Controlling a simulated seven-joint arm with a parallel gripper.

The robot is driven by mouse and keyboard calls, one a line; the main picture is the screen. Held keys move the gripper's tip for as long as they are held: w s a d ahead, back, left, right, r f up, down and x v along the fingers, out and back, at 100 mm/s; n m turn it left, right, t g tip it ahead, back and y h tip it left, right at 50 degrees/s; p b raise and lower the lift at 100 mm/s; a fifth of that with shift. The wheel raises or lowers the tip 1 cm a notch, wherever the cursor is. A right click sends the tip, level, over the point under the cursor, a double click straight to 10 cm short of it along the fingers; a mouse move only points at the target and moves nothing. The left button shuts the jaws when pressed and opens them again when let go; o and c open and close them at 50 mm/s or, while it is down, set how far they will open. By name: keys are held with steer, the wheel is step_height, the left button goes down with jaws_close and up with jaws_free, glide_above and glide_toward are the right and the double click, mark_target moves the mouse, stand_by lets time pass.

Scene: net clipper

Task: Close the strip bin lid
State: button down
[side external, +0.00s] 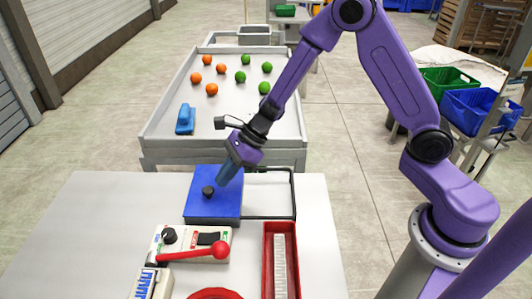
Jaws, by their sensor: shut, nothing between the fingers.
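A square blue panel (228,205) with a black knob (208,192) lies on the left at the back of the white table; it looks like the lid. A dark open frame (294,195) adjoins it on the right. I cannot tell from this view how far the lid covers the bin beneath. My gripper (222,181) points down and left over the blue panel, its fingers together and empty. The tips are just right of the knob and slightly above it in the picture; contact with the knob or panel cannot be made out.
A beige device (160,240) with a red lever (190,252) stands in front of the panel. A long red tray (267,265) holding a pale strip is right of it. Behind the table, a grey tray (150,142) holds orange and green balls and a blue object (186,121).

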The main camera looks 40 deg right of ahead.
steer(key=d, duration=0.2)
steer(key=d+r, duration=0.1)
steer(key=shift+s+r, duration=0.1)
steer(key=shift+s, duration=0.3)
steer(key=v, duration=0.9)
steer(key=s+a+r+n+g+h, duration=0.2)
steer(key=s+n+g, duration=0.2)
steer(key=s+n, duration=1.25)
steer(key=s+d+n+t+h, duration=0.1)
steer(key=s+d+n, duration=0.3)
steer(key=n, duration=0.5)
steer(key=s+d+r+n+h, duration=0.1)
steer(key=s+d+n+h, duration=0.3)
steer(key=s+n, duration=0.3)
steer(key=shift+d+n+t, duration=0.15)
steer(key=shift+n+t, duration=0.25)
steer(key=shift+n, duration=0.45)
